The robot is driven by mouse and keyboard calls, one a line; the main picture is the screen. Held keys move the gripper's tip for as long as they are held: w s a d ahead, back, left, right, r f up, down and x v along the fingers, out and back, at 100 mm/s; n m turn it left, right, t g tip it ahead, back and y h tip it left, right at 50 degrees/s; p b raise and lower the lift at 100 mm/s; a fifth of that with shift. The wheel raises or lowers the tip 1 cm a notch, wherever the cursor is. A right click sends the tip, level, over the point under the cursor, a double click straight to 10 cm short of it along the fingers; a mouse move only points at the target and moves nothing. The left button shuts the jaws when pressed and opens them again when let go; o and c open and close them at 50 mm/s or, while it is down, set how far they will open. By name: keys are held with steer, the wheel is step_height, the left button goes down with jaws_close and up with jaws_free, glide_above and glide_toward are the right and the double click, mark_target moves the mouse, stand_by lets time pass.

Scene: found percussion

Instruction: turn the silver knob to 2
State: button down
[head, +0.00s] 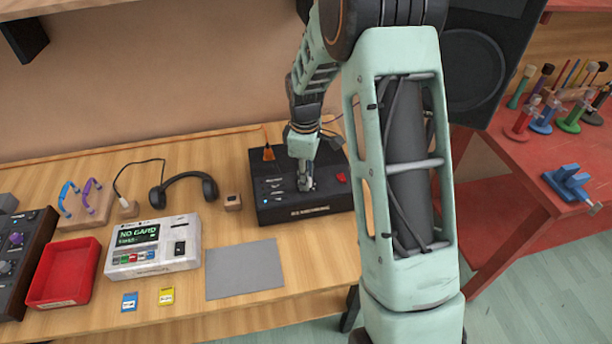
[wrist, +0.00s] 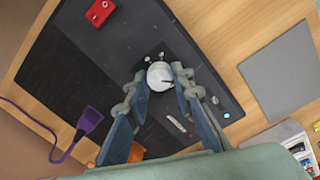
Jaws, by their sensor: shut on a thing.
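The silver knob (wrist: 158,76) shows in the wrist view as a round, pale cap on top of a black box (wrist: 75,70). Small light marks sit by its edge, but I cannot read any numbers or tell where it points. My gripper (wrist: 160,73) has one finger on each side of the knob and is shut on it.
An orange plug (head: 268,153) is at the box's back. A dark speaker (head: 475,60) stands behind my arm.

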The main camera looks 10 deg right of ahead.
stand_by(0.3)
steer(key=m+b, duration=0.1)
steer(key=m, duration=0.3)
steer(key=m+b, duration=0.1)
steer(key=m, duration=0.3)
steer(key=shift+w, duration=0.1)
steer(key=m, duration=0.5)
steer(key=shift+g+b, duration=0.3)
steer(key=shift+b, duration=0.1)
steer(key=shift+m, duration=2.3)
steer(key=c, duration=1.7)
jaws_free()
steer(key=shift+o, duration=0.2)
